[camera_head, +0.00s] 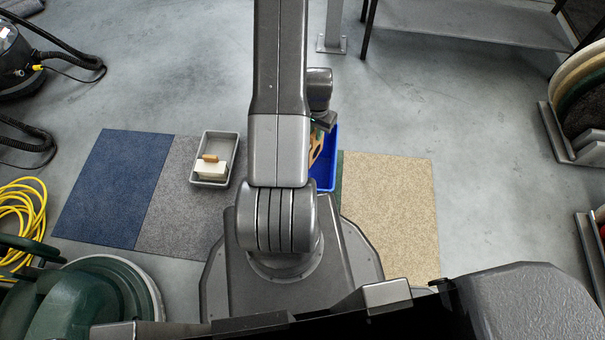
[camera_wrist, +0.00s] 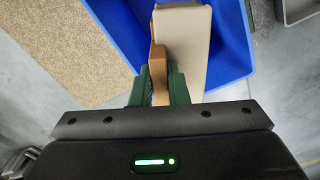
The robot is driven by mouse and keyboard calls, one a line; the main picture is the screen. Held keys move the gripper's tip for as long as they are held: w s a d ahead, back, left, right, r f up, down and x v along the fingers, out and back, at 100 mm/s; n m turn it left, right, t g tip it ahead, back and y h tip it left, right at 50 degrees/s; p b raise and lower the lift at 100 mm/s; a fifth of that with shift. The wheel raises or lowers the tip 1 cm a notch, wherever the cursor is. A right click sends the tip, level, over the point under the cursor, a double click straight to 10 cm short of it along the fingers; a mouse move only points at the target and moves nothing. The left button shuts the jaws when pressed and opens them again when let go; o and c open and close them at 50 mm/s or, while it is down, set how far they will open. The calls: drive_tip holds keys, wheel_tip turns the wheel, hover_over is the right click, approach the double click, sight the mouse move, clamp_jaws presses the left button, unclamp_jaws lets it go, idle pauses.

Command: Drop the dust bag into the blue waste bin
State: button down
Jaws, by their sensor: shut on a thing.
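The blue waste bin (camera_head: 329,172) stands on the floor mats, partly hidden behind my arm in the head view. In the wrist view its blue wall and inside (camera_wrist: 233,45) show on both sides of the dust bag. The dust bag (camera_wrist: 184,45) is beige with a brown collar plate. My gripper (camera_wrist: 159,84) is shut on the brown plate with its green fingers, and the bag extends over the bin. In the head view a tan-brown part of the bag (camera_head: 316,147) shows beside my arm, in front of the bin. The bag's height over the bin is unclear.
A grey tray (camera_head: 224,181) with a white and brown object (camera_head: 210,168) stands left of my arm. Blue, grey and beige mats (camera_head: 391,200) lie on the floor. A yellow cable (camera_head: 22,218) and a green machine (camera_head: 90,300) are at left. Floor right of the mats is clear.

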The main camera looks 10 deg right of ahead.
sight(316, 145)
drive_tip(key=shift+s+d+f, duration=0.15)
drive_tip(key=shift+s+f, duration=0.1)
drive_tip(key=shift+f, duration=0.25)
drive_tip(key=shift+f+b, duration=1.75)
drive_tip(key=shift+f, duration=0.95)
drive_tip(key=c, duration=1.3)
unclamp_jaws()
wheel_tip(316, 145, up, 14)
drive_tip(key=p, duration=0.4)
drive_tip(key=shift+f, duration=0.15)
